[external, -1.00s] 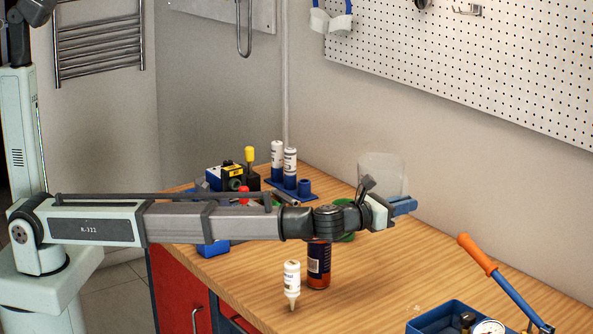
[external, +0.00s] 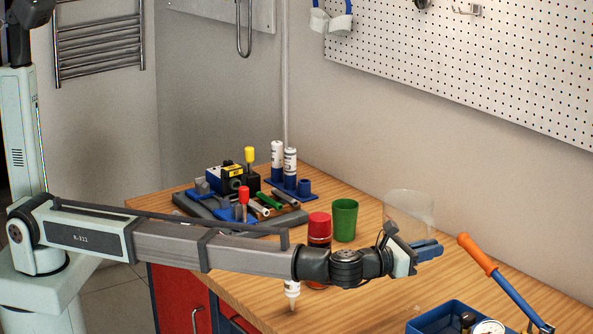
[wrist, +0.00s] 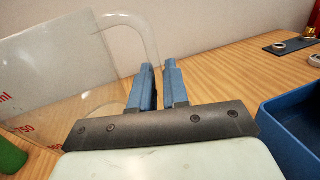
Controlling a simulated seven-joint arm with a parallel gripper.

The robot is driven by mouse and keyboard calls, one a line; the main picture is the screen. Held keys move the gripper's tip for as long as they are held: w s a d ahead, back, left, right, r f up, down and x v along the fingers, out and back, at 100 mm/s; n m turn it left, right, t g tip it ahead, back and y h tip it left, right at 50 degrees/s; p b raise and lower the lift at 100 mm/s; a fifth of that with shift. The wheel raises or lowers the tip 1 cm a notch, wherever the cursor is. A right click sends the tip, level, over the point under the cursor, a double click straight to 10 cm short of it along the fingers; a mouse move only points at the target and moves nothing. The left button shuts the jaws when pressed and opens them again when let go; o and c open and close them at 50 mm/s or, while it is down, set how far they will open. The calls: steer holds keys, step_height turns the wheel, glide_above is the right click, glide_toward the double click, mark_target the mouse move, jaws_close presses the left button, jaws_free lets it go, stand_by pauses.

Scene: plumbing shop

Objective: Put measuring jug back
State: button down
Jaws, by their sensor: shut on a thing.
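The measuring jug (external: 409,203) is clear plastic and hard to see against the wall. In the wrist view the jug (wrist: 70,85) fills the left side, with red markings on it. Its clear handle curves over to the fingers. My gripper (external: 430,249) has blue fingers and is shut on the jug's handle; the fingers also show in the wrist view (wrist: 160,75). The jug's lower part is hidden behind my wrist in the external view, so I cannot tell its height above the bench.
A green cup (external: 345,221) and a red-capped can (external: 319,228) stand left of the jug. A white bottle (external: 292,289) is partly behind my arm. A blue tray (external: 436,318) and orange-handled tool (external: 478,254) lie at right. Bare bench (external: 380,308) shows in front.

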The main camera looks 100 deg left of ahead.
steer(key=shift+w+a+f+n+g+y, duration=0.15)
steer(key=shift+a+f+n+g+y, duration=0.3)
steer(key=shift+f, duration=1.2)
steer(key=shift+w+a+f+n+g+y, duration=0.15)
steer(key=shift+a+f+n+g+y, duration=0.3)
steer(key=shift+f, duration=1.2)
steer(key=shift+w+a+f+n+g+y, duration=0.25)
steer(key=shift+f+y, duration=0.35)
steer(key=shift+f, duration=1.05)
steer(key=shift+f, duration=0.15)
steer(key=c, duration=1.1)
jaws_free()
steer(key=shift+s, duration=0.1)
steer(key=shift+s+d, duration=0.2)
steer(key=v, duration=1.1)
steer(key=shift+s+d, duration=0.15)
steer(key=shift+s, duration=0.05)
